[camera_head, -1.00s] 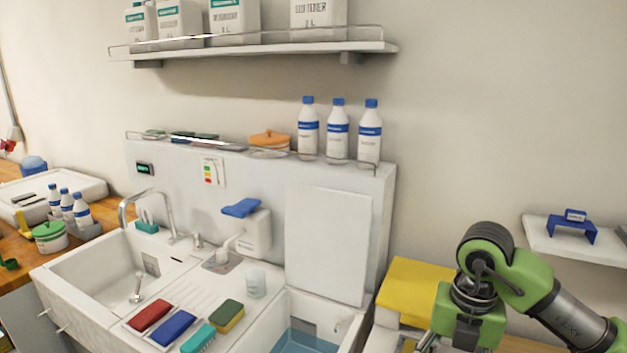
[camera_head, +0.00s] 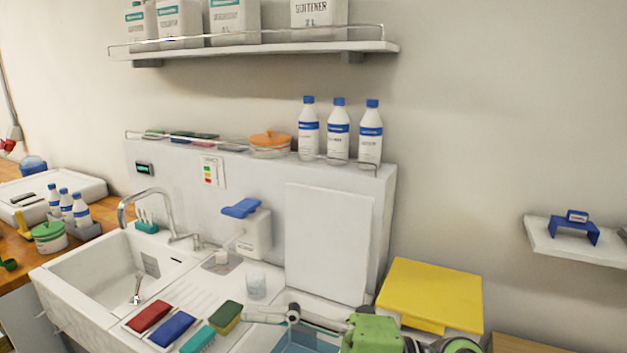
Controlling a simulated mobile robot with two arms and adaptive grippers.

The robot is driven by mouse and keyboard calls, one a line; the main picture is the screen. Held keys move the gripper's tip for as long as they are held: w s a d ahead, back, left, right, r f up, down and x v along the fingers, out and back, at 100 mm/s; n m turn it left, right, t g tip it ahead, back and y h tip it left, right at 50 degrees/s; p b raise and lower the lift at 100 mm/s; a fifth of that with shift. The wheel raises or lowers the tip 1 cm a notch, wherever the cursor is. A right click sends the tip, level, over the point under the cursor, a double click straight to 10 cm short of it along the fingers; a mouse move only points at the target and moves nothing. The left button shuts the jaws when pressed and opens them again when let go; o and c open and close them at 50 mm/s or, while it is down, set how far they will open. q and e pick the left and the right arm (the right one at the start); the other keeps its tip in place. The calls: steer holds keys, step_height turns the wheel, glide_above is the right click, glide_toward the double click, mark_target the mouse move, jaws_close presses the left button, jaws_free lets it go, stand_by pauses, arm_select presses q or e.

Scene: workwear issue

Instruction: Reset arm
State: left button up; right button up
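My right arm comes in low from the bottom right, with green and grey links. Its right gripper (camera_head: 268,314) points left over the front of the right basin (camera_head: 300,343), near a yellow-and-green sponge (camera_head: 226,316). I cannot tell whether its fingers are open or shut, and no held object is clear. The gripper and green wrist hide part of the basin. My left gripper is not in view.
Red (camera_head: 150,316) and blue (camera_head: 172,328) pads and a teal brush (camera_head: 198,340) lie left of the gripper. A clear cup (camera_head: 255,285) stands behind it. A yellow-lidded box (camera_head: 432,292) stands behind my wrist. Three bottles (camera_head: 338,130) stand on the ledge.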

steer(key=w+d+r+m+t+h, duration=0.2)
steer(key=w+d+m+t, duration=0.35)
steer(key=m+t, duration=0.35)
steer(key=w+d+r+m+t+h, duration=0.35)
steer(key=d+m+t, duration=0.25)
steer(key=m+t, duration=0.25)
steer(key=w+d+f+m+t+h, duration=0.3)
steer(key=w+d+f+m+h, duration=0.1)
steer(key=d+f+m+h, duration=0.45)
steer(key=s+d+f+m+g+h, duration=0.2)
steer(key=d+f+g+h, duration=0.1)
steer(key=f, duration=0.5)
steer(key=s+d+f+m+g+h, duration=0.3)
steer(key=d+f+g, duration=0.1)
steer(key=f, duration=0.5)
steer(key=s+f+g, duration=0.5)
steer(key=s+f, duration=0.4)
steer(key=s, duration=0.2)
steer(key=s+f+g, duration=0.6)
steer(key=s+f, duration=0.3)
steer(key=s, duration=0.3)
step_height(320, 180, down, 26)
steer(key=s, duration=0.1)
steer(key=s+d+f+g+b, duration=0.1)
steer(key=s+d+f+g, duration=0.1)
steer(key=s+f, duration=1.5)
steer(key=shift+s+d+y, duration=0.15)
steer(key=shift+d+y, duration=0.15)
steer(key=shift+d, duration=0.25)
